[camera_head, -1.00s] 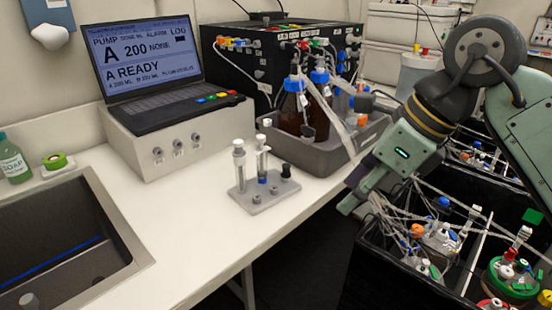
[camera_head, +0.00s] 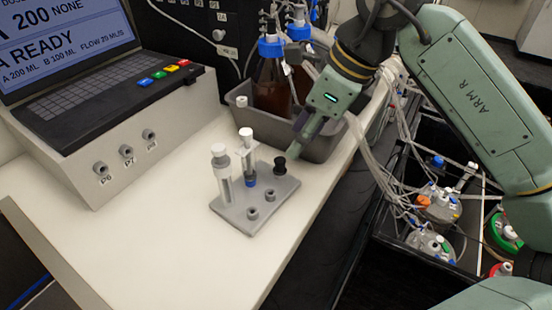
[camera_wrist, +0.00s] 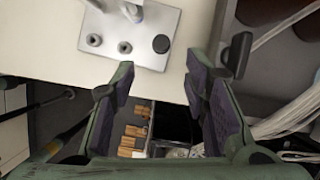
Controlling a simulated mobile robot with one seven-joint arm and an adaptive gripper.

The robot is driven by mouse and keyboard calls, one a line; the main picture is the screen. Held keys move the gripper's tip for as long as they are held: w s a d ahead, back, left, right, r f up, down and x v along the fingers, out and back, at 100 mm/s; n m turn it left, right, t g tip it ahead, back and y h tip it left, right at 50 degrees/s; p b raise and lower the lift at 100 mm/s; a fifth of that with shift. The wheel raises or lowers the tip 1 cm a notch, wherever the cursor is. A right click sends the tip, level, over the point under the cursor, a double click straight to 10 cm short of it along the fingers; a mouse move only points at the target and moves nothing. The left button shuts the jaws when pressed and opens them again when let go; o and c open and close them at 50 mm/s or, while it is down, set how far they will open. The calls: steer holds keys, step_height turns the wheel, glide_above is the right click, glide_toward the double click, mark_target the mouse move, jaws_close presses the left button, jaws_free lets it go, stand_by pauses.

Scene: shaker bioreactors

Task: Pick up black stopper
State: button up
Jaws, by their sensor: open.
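The black stopper (camera_head: 281,166) stands upright on the right back corner of a small grey rack (camera_head: 232,214) on the white bench. In the wrist view the black stopper (camera_wrist: 161,44) shows from above as a dark round top, ahead of my fingers. My gripper (camera_head: 297,150) is just to the right of and above the stopper in the head view, pointing down towards it. In the wrist view my gripper (camera_wrist: 164,85) has its two fingers wide apart with nothing between them. The fingertips are blurred together in the head view.
Two syringe-like tubes (camera_head: 221,172) stand in the rack beside the stopper. A grey tray (camera_head: 320,147) with brown bottles (camera_head: 270,85) sits behind. A laptop on a white box (camera_head: 150,150) is at left. The bench front left of the rack is clear.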

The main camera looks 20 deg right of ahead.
mark_target(281, 160)
steer(key=shift+w+a+p+x, duration=0.15)
steer(key=shift+p+x, duration=0.5)
steer(key=shift+x, duration=1.2)
steer(key=shift+w+a+p+x, duration=0.15)
steer(key=shift+p+x, duration=0.5)
steer(key=shift+x, duration=1.15)
steer(key=shift+r, duration=0.2)
steer(key=shift+c, duration=0.2)
steer(key=c, duration=0.8)
